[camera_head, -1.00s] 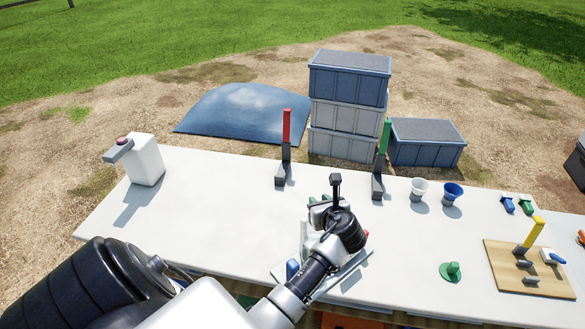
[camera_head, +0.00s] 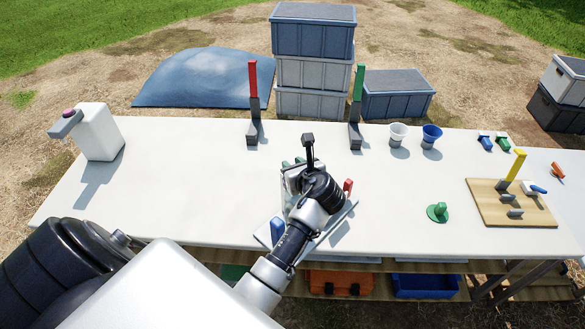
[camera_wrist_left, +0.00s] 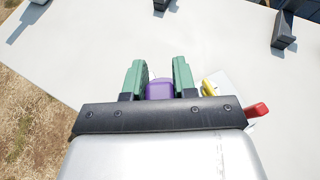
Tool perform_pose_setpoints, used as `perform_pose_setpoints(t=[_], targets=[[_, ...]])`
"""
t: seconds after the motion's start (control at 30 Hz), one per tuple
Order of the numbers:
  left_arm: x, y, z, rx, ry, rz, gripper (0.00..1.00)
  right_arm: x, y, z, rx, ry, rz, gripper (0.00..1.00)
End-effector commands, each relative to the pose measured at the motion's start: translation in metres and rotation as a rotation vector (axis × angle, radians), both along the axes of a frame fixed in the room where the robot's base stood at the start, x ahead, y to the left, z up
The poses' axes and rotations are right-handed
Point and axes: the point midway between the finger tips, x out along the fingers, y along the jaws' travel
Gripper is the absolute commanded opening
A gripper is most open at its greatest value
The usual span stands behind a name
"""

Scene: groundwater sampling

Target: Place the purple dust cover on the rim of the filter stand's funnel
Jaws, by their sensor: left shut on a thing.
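My left gripper (camera_head: 293,163) is over the middle of the table, seen from behind its wrist in the head view. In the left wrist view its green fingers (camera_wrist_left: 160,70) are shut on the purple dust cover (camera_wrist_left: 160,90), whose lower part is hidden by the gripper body. Below the gripper is a pale base plate (camera_head: 340,222) with a blue part (camera_head: 277,230) and a red part (camera_head: 348,186). My arm hides most of what stands on this plate, so I cannot tell whether the cover touches a funnel rim. My right gripper is not in view.
Red (camera_head: 253,82) and green (camera_head: 357,85) upright handles stand at the back. A white cup (camera_head: 398,132), a blue cup (camera_head: 431,135), a green knob (camera_head: 438,211) and a wooden board (camera_head: 485,205) are on the right. The table's left half is mostly clear.

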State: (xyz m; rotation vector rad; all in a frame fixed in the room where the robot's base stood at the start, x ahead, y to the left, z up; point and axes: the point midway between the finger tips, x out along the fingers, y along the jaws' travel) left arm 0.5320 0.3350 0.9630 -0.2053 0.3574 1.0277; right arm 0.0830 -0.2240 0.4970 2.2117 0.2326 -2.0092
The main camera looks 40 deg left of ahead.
Motion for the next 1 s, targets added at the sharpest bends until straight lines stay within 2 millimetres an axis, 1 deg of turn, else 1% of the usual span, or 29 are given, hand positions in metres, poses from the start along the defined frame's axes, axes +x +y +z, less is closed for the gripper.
perform_pose_setpoints(t=[0.17, 0.2, 0.37, 0.6, 0.7, 0.87, 1.0], targets=[[0.000, 0.000, -0.003, 0.000, 0.002, -0.001, 0.04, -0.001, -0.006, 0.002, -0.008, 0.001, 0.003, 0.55], [0.000, 0.000, -0.004, 0.000, 0.002, -0.001, 0.28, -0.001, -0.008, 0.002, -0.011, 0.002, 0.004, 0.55], [0.000, 0.000, -0.003, 0.000, 0.001, 0.000, 0.52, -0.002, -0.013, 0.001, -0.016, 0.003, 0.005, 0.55], [0.000, 0.000, -0.003, 0.000, 0.000, 0.000, 0.52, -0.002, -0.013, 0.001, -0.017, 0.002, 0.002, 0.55], [0.000, 0.000, 0.001, 0.000, -0.002, 0.000, 0.52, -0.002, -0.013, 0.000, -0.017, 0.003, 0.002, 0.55], [-0.008, -0.015, 0.013, -0.001, 0.002, -0.002, 0.52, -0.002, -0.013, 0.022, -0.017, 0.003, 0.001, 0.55], [-0.020, -0.035, 0.025, -0.002, 0.004, -0.003, 0.52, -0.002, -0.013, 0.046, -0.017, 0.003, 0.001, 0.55]])
